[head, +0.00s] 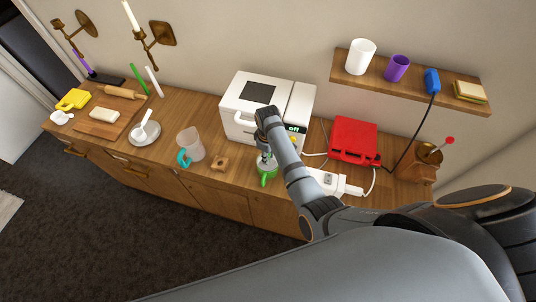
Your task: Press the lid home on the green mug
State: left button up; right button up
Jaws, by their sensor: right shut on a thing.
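The green mug (266,177) stands on the wooden counter in front of the white microwave, with its handle towards the front edge. My right gripper (264,158) points down right over the mug's top. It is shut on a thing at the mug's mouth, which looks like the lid. My gripper and wrist hide most of the lid and the rim, so I cannot tell whether the lid is seated or level. My left gripper is not in view.
The microwave (256,98) is close behind. A white power strip (334,184) and a red box (353,140) are to the right.

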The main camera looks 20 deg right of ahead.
jog(key=shift+p, duration=0.4)
dwell(0.5)
jog(key=o, duration=1)
jog(key=shift+o, duration=0.3)
jog(key=o, duration=0.4)
jog(key=shift+o, duration=0.2)
jog(key=shift+r, duration=0.1)
jog(key=shift+r, duration=3.4)
